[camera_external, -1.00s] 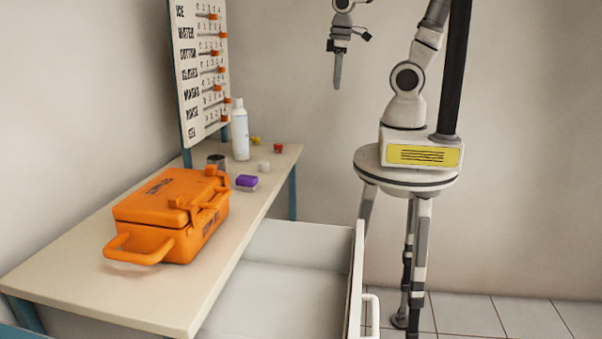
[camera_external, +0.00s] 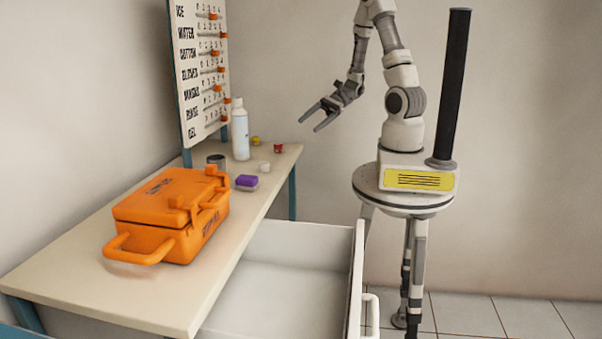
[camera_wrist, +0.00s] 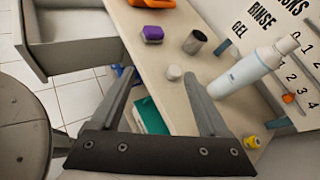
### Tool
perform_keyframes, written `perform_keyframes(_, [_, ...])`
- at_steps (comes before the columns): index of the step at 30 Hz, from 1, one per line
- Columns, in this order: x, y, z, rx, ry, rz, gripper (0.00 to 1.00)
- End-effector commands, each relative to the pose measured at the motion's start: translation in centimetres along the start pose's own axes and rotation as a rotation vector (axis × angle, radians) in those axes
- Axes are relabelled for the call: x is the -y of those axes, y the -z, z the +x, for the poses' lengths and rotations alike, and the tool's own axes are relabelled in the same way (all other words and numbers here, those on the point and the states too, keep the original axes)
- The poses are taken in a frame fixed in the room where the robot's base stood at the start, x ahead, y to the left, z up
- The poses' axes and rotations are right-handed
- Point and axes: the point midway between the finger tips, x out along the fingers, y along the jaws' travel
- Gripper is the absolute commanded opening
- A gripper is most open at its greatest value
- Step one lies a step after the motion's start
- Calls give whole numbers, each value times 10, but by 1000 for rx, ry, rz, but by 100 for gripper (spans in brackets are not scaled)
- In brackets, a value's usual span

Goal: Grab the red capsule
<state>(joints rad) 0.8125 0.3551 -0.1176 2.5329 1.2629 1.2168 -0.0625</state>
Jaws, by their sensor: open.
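The small red capsule (camera_external: 278,148) lies near the far right end of the table (camera_external: 120,287) in the external view. I cannot make it out in the wrist view, where my gripper may cover it. My gripper (camera_external: 311,124) is open and empty, above and to the right of the capsule in the external view, its fingers pointing left toward the table. In the wrist view my gripper (camera_wrist: 158,75) has both fingers spread, with the table edge between them.
Near the capsule are a yellow piece (camera_external: 256,141), a small white piece (camera_external: 264,166) and a white bottle (camera_external: 240,130). A purple block (camera_external: 247,182), grey cup (camera_external: 217,161) and orange case (camera_external: 172,215) stand farther along. An open drawer (camera_external: 290,295) juts out below.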

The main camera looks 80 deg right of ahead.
Motion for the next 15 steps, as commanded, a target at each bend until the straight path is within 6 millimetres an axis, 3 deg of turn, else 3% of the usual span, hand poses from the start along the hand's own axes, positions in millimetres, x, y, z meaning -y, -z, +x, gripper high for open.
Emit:
perform_keyframes(1, [11, 26, -6, -4, 111, 119, 78])
perform_keyframes(7, [46, 101, -45, -25, 482, 457, 78])
perform_keyframes(10, [51, 126, -61, -34, 593, 551, 78])
perform_keyframes(15, [57, 142, -67, -41, 662, 608, 78])
